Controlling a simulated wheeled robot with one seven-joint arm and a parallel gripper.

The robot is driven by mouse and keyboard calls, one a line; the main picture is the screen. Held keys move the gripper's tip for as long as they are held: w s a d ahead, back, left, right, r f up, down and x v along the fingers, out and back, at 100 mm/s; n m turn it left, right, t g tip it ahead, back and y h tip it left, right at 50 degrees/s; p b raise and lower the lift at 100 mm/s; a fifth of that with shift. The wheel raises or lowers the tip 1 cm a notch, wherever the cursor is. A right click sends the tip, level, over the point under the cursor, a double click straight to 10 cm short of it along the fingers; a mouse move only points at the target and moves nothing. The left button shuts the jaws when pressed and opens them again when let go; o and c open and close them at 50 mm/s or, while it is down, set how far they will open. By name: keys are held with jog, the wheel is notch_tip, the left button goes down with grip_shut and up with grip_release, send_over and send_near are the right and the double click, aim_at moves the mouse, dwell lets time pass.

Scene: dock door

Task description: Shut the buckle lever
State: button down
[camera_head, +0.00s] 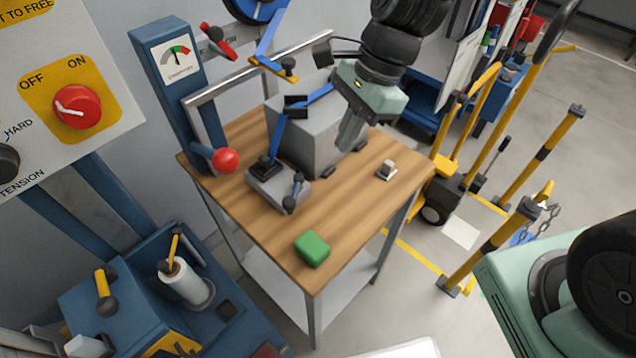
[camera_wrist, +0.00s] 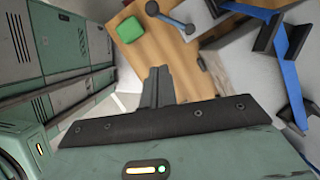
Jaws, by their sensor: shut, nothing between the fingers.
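The buckle (camera_head: 278,190) is a grey block with a dark clamp at the near left side of a grey box (camera_head: 300,128) on the wooden table. Its short grey-blue lever (camera_head: 295,190) has dark ends and sticks out at the near side; its exact angle is hard to judge. The lever also shows at the top of the wrist view (camera_wrist: 172,18). A blue strap (camera_head: 278,132) runs over the box to the buckle. My gripper (camera_head: 348,147) is shut and empty, at the box's right side and apart from the lever. Its closed fingers (camera_wrist: 157,72) point toward the table.
A blue post with a gauge (camera_head: 178,62) and a red ball handle (camera_head: 225,160) stands left of the table (camera_head: 255,222). A green block (camera_head: 312,248) lies near the front corner. The tabletop's front is mostly clear.

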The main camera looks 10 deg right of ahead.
jog(key=p, duration=0.1)
send_over(294, 191)
jog(key=s+d, duration=0.3)
jog(key=d, duration=0.1)
notch_tip(294, 191, down, 9)
jog(key=shift+s+a+f+p, duration=0.15)
jog(key=shift+a+p, duration=0.05)
jog(key=shift+a, duration=0.3)
jog(key=shift+s+a+f+p, duration=0.1)
jog(key=shift+a+f+p, duration=0.1)
jog(key=shift+a, duration=0.3)
jog(key=shift+a+r+p, duration=0.1)
jog(key=shift+a+p, duration=0.1)
jog(key=shift+p, duration=0.1)
